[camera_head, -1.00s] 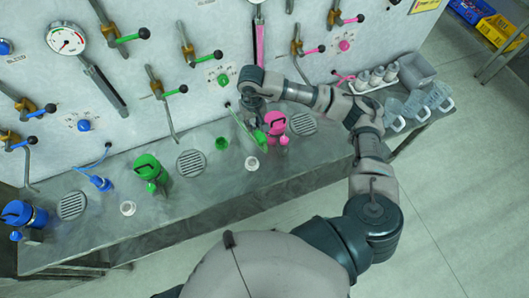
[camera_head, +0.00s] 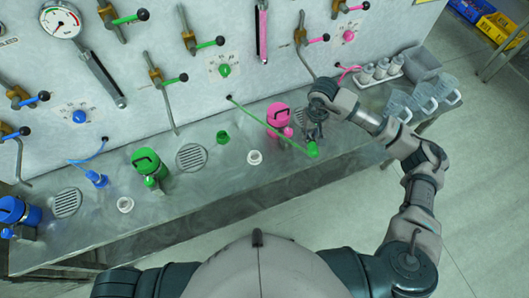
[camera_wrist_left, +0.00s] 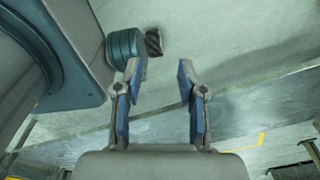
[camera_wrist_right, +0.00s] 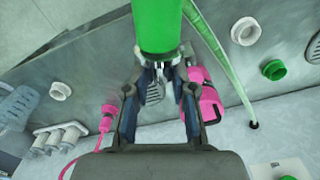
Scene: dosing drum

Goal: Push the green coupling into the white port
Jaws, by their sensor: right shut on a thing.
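My right gripper (camera_head: 314,133) is shut on the green coupling (camera_head: 313,150), held over the bench's front right part. In the right wrist view the gripper (camera_wrist_right: 160,78) grips the lower end of the coupling (camera_wrist_right: 158,25), and the green hose (camera_wrist_right: 215,45) runs beside it. In the head view the hose (camera_head: 275,125) stretches to the wall. A white port (camera_head: 254,157) sits in the bench left of the coupling, clear of it; it also shows in the right wrist view (camera_wrist_right: 245,30). My left gripper (camera_wrist_left: 158,85) is open and empty.
The pink canister (camera_head: 279,116) stands just left of my right gripper. A green socket (camera_head: 222,138) and the green canister (camera_head: 148,165) are farther left. Another white port (camera_head: 125,204) is at the left. White bottles (camera_head: 380,70) and clear jugs (camera_head: 425,95) stand at the right.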

